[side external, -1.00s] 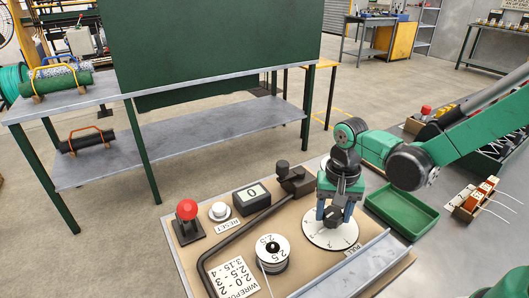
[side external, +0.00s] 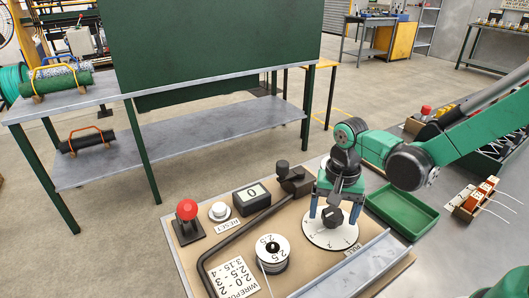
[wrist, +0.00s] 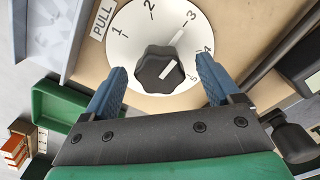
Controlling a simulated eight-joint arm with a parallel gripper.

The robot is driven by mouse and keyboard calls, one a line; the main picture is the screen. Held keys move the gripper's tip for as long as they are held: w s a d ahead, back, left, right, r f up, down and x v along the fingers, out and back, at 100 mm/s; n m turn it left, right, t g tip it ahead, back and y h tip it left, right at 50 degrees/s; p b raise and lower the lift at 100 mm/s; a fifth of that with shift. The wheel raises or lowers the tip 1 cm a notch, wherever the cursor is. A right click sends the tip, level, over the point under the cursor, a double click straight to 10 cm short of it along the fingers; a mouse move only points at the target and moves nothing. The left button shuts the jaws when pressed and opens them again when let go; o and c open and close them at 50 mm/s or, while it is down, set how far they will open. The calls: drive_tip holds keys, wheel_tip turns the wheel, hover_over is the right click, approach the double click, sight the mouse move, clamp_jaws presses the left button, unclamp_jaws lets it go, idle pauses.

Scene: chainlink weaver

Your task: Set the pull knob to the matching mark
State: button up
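The pull knob is a black lobed knob (wrist: 160,70) with a white pointer line, standing on a round white dial (wrist: 130,50) marked with numbers. In the wrist view the pointer slants up and right, toward the side with 3 and 4; the exact mark is hard to tell. My gripper (wrist: 158,82) is open, with one blue finger on each side of the knob and gaps between. The side view also shows the knob (side external: 332,215) below my gripper (side external: 334,208). A white spool (side external: 271,250) reads 2.5. A wire card (side external: 234,281) appears upside down and partly cut off.
A red-topped lever (side external: 187,212), reset button (side external: 219,211), counter showing 0 (side external: 251,198) and bent dark bar (side external: 232,240) share the board. A green tray (side external: 402,209) stands right of the dial. A metal rail (side external: 345,268) runs along the board's near right edge.

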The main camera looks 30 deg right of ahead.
sight(333, 212)
drive_tip(key=shift+r, duration=2.8)
drive_tip(key=s+r+n+t, duration=0.1)
drive_tip(key=n+t, duration=0.1)
drive_tip(key=n, duration=0.1)
drive_tip(key=s+d+r+n+t, duration=0.1)
drive_tip(key=r+n+t, duration=0.1)
drive_tip(key=n, duration=0.1)
drive_tip(key=r+n+t, duration=0.2)
drive_tip(key=n+t, duration=0.1)
drive_tip(key=shift+s+d, duration=0.25)
drive_tip(key=shift+s, duration=0.15)
